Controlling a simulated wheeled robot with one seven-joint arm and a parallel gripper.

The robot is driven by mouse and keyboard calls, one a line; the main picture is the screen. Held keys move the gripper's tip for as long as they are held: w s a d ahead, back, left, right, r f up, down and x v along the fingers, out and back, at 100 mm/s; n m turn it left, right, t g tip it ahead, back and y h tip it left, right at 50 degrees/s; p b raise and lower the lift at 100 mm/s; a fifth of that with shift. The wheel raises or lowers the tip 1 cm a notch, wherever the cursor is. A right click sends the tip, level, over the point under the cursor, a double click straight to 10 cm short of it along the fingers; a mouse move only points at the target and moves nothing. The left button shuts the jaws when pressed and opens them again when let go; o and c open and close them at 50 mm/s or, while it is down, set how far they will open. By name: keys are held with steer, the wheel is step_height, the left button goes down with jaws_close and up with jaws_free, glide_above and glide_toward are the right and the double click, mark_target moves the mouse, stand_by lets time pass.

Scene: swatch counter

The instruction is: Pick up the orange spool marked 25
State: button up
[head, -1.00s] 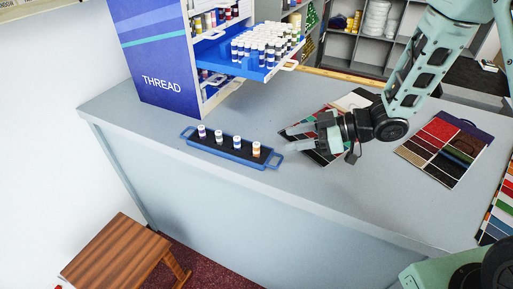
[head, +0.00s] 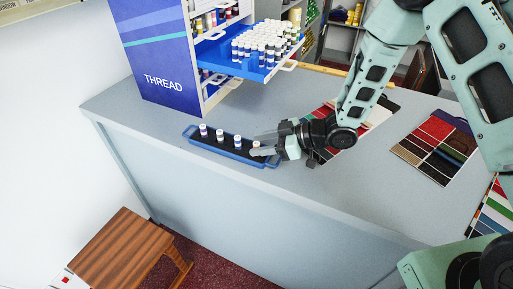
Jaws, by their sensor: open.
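A blue tray (head: 193,140) with a dark inside lies on the counter and holds a row of small upright spools. The rightmost spool (head: 256,145) is the orange one; my gripper partly covers it, and its number is too small to read. The other spools have white tops and bluish or purplish bodies, such as the one next to it (head: 238,142). My gripper (head: 259,145) is open at the tray's right end, with its fingers reaching left around or beside the rightmost spool; I cannot tell whether they touch it.
A blue thread cabinet (head: 160,60) stands behind the tray, its open blue drawer (head: 228,66) full of spools jutting over the counter. Colour swatch cards (head: 437,146) lie to the right. The grey counter (head: 330,205) is clear in front. A wooden stool (head: 118,250) stands on the floor.

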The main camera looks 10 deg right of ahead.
jaws_close()
steer(key=shift+r, duration=0.1)
